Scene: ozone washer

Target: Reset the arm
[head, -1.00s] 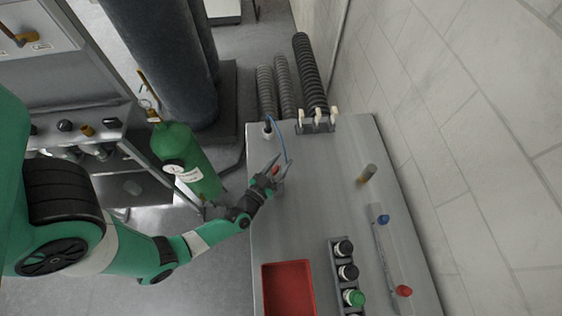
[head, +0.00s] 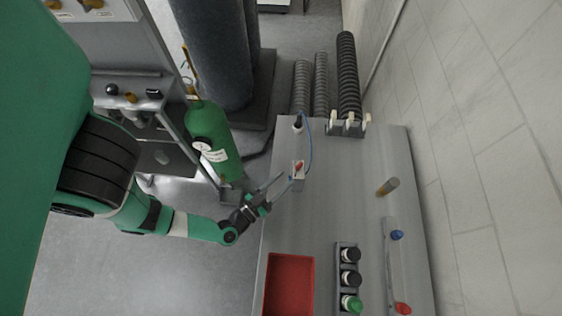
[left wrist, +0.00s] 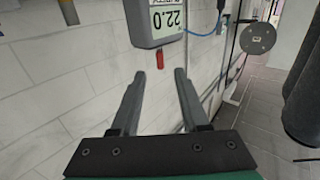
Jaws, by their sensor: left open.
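My left gripper (head: 287,180) is open and empty at the left edge of the metal table, its fingers pointing up and right. Its two fingers also show apart in the left wrist view (left wrist: 158,78), with nothing between them. A small grey device with a red part (head: 298,172) stands on the table just beyond the fingertips. In the left wrist view, a grey meter (left wrist: 153,38) with a display reading 22.0 lies ahead of the fingers, apart from them. My right gripper is not in view.
The table (head: 335,200) holds a red tray (head: 289,258), a rack of bottles (head: 347,278), a small cylinder (head: 388,187) and a long tube with blue and red ends (head: 391,265). A green gas cylinder (head: 214,142) stands left of the table. The table's middle is clear.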

